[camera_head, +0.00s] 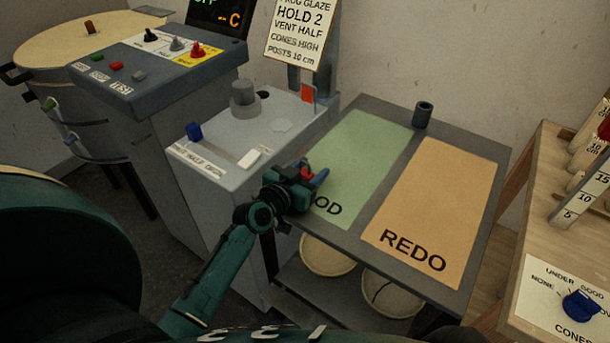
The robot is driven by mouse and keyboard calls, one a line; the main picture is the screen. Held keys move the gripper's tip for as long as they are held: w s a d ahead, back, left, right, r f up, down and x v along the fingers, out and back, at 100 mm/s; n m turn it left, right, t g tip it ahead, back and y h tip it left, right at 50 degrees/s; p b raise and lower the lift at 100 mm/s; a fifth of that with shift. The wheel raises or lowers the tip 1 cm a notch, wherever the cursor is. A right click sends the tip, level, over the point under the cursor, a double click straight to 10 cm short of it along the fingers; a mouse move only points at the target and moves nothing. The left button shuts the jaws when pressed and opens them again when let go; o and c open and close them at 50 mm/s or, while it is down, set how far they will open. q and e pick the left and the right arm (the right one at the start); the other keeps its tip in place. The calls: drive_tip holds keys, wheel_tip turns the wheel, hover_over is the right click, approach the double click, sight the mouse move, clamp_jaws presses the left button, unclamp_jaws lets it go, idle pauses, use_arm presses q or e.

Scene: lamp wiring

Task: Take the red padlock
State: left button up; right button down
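My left gripper (315,179) is over the left edge of the sorting table, beside the grey vent box. A small red piece (307,173), which may be the red padlock, shows right at its fingers. The fingers partly cover it. I cannot tell whether they are closed on it or only around it. My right gripper is not in view.
The table has a green mat (365,150) and an orange REDO mat (440,200), with a dark cup (422,114) at the back. The vent box (250,125) carries a blue switch (194,131) and a red tag (308,93). Bowls (327,256) sit on the shelf below.

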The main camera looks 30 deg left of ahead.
use_arm(q)
drive_tip(key=c, duration=0.7)
drive_tip(key=shift+c, duration=0.2)
